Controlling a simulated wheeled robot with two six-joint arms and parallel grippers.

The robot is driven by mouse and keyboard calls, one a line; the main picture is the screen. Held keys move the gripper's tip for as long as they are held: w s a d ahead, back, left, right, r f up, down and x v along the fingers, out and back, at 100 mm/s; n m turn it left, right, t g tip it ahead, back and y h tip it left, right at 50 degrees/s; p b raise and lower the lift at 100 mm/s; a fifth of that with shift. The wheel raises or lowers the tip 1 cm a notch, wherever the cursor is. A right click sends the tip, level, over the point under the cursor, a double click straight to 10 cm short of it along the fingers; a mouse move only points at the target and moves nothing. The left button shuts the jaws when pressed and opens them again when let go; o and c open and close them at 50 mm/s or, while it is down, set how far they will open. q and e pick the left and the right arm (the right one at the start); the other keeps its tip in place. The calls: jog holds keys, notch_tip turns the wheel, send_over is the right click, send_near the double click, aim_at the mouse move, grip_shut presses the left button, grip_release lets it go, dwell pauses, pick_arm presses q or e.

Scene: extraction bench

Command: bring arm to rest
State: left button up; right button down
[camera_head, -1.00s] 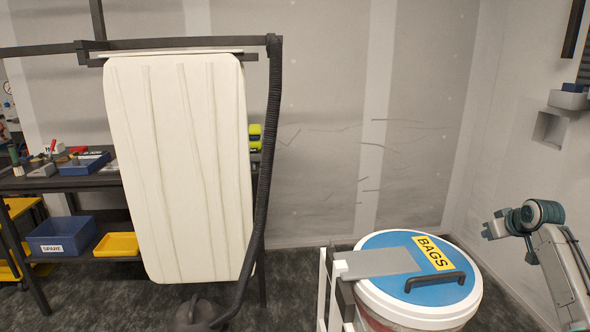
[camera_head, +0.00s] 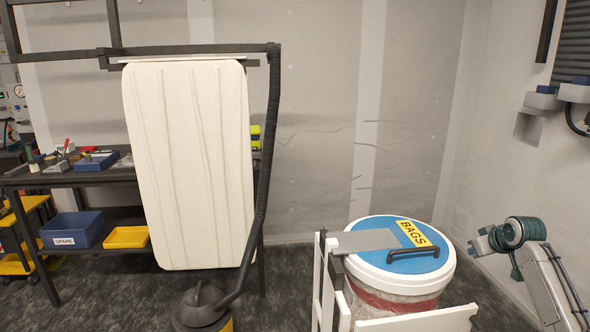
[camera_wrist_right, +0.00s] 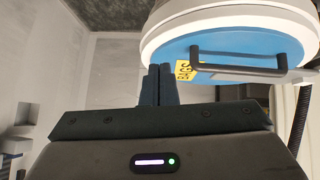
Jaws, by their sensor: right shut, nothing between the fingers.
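My right arm stands at the right edge in the head view, and its gripper (camera_head: 480,244) points left toward the bin, just right of the bin's rim. In the right wrist view the two dark fingers (camera_wrist_right: 159,85) are together with nothing between them. They appear in front of the blue lid with the yellow BAGS label (camera_wrist_right: 187,70); no contact shows. My left gripper is not in view.
A white bin with a blue lid (camera_head: 385,262) stands in a white frame (camera_head: 318,285). A white ribbed bag (camera_head: 190,165) hangs beside a dark hose (camera_head: 268,150) and a vacuum (camera_head: 200,308). A bench with blue (camera_head: 72,228) and yellow trays (camera_head: 126,237) is at left.

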jog(key=s+a+f+n+g, duration=0.2)
jog(key=s+a+f+g, duration=0.1)
jog(key=s+a+f, duration=1.55)
jog(key=s+a+f+m+g, duration=0.1)
jog(key=s+a, duration=0.3)
jog(key=s, duration=0.5)
jog(key=s+a+f+m, duration=0.1)
jog(key=s+a, duration=0.2)
jog(key=s, duration=0.6)
jog(key=s+a+f+g, duration=0.1)
jog(key=s+a, duration=0.3)
jog(key=s, duration=0.6)
notch_tip(320, 180, down, 30)
jog(key=d+r+g, duration=0.1)
jog(key=d, duration=0.2)
jog(key=s+f+m+g, duration=0.1)
jog(key=s+f, duration=1.7)
jog(key=f, duration=0.2)
jog(key=shift+d, duration=0.4)
